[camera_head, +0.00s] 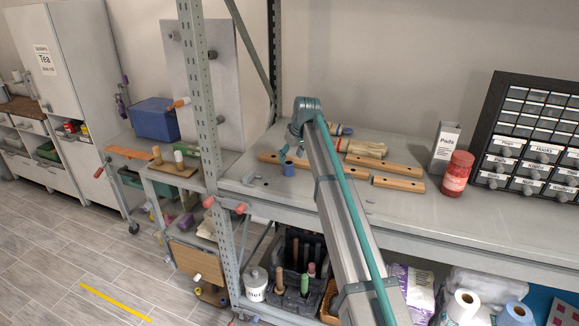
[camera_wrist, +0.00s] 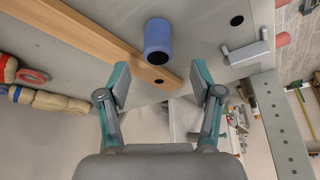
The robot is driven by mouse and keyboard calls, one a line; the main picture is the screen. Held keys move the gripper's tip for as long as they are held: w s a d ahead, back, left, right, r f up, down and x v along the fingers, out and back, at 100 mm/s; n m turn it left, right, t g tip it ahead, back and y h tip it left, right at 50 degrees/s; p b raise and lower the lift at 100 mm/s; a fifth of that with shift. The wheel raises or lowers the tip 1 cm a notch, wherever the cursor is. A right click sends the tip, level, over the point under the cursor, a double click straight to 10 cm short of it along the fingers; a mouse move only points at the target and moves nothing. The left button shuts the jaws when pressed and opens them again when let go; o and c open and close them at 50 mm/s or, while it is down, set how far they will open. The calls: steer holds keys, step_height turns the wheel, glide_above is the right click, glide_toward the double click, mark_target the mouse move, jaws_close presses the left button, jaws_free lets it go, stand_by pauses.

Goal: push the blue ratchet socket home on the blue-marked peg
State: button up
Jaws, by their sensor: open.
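The blue socket (camera_head: 288,169) is a short blue cylinder on the grey rack shelf, beside a wooden strip. In the wrist view the blue socket (camera_wrist: 158,35) is ahead of my gripper, with a dark opening at its near end. I cannot make out a blue-marked peg in either view.
Wooden strips (camera_head: 398,183) with holes lie on the shelf (camera_head: 330,205). A grey metal bracket (camera_wrist: 247,52) lies right of the socket in the wrist view. A red jar (camera_head: 457,174) and drawer cabinet (camera_head: 530,135) stand at right. A rack upright (camera_head: 203,100) rises at left.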

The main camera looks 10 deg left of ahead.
mark_target(288, 162)
steer(key=shift+p+x, duration=1.15)
steer(key=shift+x, duration=1.5)
steer(key=shift+w, duration=0.15)
jaws_close()
steer(key=shift+r, duration=0.1)
steer(key=shift+r, duration=0.1)
